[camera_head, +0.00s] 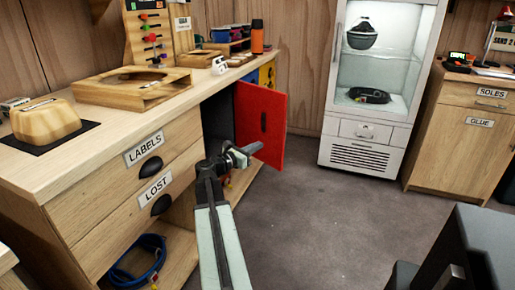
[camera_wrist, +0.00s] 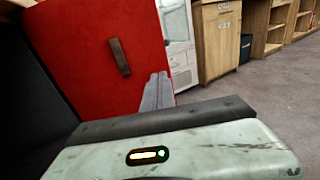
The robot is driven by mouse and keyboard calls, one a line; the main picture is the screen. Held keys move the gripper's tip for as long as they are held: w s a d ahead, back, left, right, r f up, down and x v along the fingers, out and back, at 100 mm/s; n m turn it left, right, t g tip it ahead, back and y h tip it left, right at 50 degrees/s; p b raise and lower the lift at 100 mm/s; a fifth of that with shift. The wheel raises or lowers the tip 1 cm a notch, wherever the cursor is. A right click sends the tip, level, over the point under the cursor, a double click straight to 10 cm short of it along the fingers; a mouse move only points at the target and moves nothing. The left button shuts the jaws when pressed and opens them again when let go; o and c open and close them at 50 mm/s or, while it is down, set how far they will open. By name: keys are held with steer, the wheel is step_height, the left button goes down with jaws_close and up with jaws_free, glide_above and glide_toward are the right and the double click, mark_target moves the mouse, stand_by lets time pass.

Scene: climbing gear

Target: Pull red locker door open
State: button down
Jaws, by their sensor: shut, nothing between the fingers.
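The red locker door (camera_head: 274,105) stands swung out from the front of the wooden counter, beside a dark open compartment (camera_head: 217,118). A dark upright handle (camera_head: 263,122) is on the face I see. In the wrist view the red door (camera_wrist: 85,35) fills the upper left, with its handle (camera_wrist: 119,57) above and left of my fingers. My gripper (camera_head: 243,154) is shut and empty, in front of the door's lower part. In the wrist view the fingertips (camera_wrist: 158,90) overlap the door's right edge. I cannot tell whether they touch it.
The counter (camera_head: 60,185) with drawers labelled LABELS and LOST runs along the left. A blue coiled rope (camera_head: 138,262) lies on its lower shelf. A white glass-fronted cabinet (camera_head: 366,143) and a wooden cabinet (camera_head: 462,150) stand behind. Grey floor (camera_head: 325,215) is clear at centre right.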

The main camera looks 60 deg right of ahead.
mark_target(280, 135)
steer(key=x, duration=1)
steer(key=shift+s+d, duration=0.2)
steer(key=shift+d, duration=0.05)
